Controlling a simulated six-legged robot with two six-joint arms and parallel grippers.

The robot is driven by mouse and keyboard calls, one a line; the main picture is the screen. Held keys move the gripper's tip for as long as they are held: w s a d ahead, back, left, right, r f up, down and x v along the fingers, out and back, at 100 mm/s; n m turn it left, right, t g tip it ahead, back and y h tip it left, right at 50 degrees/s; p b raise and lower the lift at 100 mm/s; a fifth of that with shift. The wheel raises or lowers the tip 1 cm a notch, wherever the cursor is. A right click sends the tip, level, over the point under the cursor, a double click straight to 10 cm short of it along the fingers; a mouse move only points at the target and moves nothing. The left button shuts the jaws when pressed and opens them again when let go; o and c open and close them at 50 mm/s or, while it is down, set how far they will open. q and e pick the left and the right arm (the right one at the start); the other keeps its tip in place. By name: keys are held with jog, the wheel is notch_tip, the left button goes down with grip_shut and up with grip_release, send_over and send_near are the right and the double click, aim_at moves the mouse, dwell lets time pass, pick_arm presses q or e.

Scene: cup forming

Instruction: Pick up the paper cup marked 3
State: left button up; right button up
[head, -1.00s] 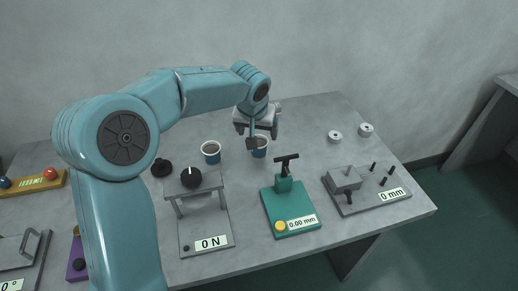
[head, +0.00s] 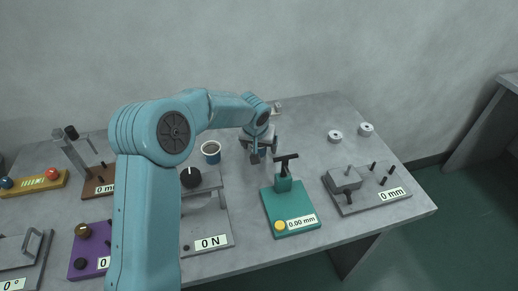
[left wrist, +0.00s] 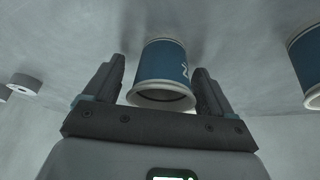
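My left gripper (head: 264,152) is low over the back middle of the table. In the left wrist view, its two fingers (left wrist: 160,95) are open on either side of a blue paper cup (left wrist: 163,72) with a pale rim. Narrow gaps show between cup and fingers. Part of a white mark shows on the cup's side, but I cannot read it. In the head view the gripper mostly hides this cup. A second blue cup with a white rim (head: 211,152) stands to its left; a cup also shows at the right edge of the left wrist view (left wrist: 307,66). My right gripper is not in view.
A "0 N" press (head: 212,243) and a teal "0.00 mm" stand (head: 290,219) are in front of the gripper. A grey "0 mm" fixture (head: 367,190) is right. Two white rolls (head: 335,136) (head: 366,129) lie at the back right, with bare table around them.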

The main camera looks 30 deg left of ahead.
pick_arm(q)
jog(key=c, duration=0.9)
jog(key=shift+r, duration=0.1)
